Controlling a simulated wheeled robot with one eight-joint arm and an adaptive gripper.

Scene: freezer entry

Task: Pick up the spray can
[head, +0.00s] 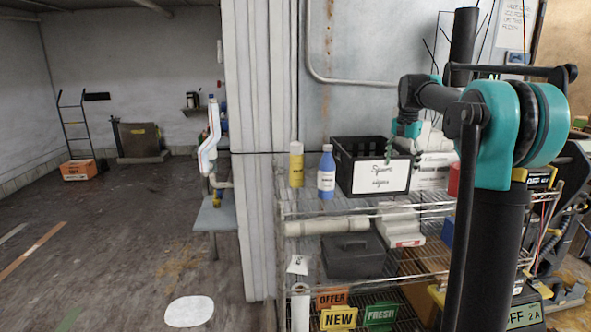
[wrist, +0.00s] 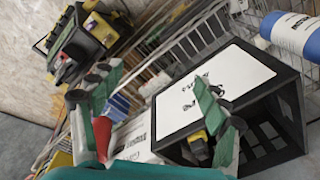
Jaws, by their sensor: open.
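A yellow can with a pale top (head: 296,164) stands upright at the left end of the wire shelf's top in the head view. It looks most like the spray can, but I cannot tell for sure. My gripper (head: 407,138) is open, at the black crate's right end, apart from the yellow can. In the wrist view its fingers (wrist: 157,85) are spread before the crate.
The black crate (head: 345,152) with a white label stands right of the bottle. A white box (head: 432,172) and a red object (head: 453,180) lie further right. A white post (head: 262,120) rises left of the shelf. The floor at left (head: 110,235) is largely clear.

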